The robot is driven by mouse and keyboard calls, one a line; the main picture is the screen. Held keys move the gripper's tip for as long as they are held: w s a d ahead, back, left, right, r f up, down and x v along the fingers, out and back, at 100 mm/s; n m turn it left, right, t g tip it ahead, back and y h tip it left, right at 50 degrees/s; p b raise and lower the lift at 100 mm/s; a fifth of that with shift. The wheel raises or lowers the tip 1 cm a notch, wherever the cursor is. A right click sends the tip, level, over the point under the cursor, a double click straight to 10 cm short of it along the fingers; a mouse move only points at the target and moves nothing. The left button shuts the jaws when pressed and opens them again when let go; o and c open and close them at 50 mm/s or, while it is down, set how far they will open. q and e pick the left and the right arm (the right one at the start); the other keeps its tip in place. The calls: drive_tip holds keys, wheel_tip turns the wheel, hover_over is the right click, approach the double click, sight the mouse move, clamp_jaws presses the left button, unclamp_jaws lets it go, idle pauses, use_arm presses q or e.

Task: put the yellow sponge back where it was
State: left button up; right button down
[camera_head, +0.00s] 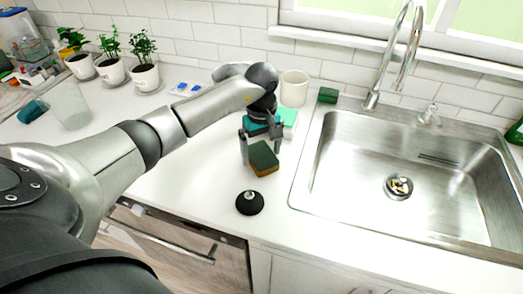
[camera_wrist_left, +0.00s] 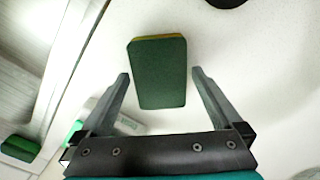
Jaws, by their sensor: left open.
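The yellow sponge (camera_head: 263,159) has a dark green top and a yellow-brown side edge. It is on the white counter, left of the sink, and it also shows in the left wrist view (camera_wrist_left: 159,75). My left gripper (camera_head: 261,154) is open above it. In the left wrist view, the sponge lies between and beyond the fingertips of the left gripper (camera_wrist_left: 160,73), with a gap on each side. I cannot tell the height between fingertips and sponge. My right gripper is not in view.
A green sponge (camera_head: 328,95) lies by the sink's (camera_head: 345,190) back left corner. A white cup (camera_head: 294,88) and a teal-and-white item (camera_head: 288,118) stand behind my gripper. A black dome (camera_head: 250,203) sits in front. Potted plants (camera_head: 112,70) stand at the back left.

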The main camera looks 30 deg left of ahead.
sight(261, 155)
use_arm(q)
drive_tip(key=shift+r, duration=0.1)
drive_tip(key=shift+r, duration=0.25)
wheel_tip(261, 155, up, 12)
drive_tip(key=shift+f+p, duration=0.15)
drive_tip(key=shift+p, duration=0.25)
idle(0.3)
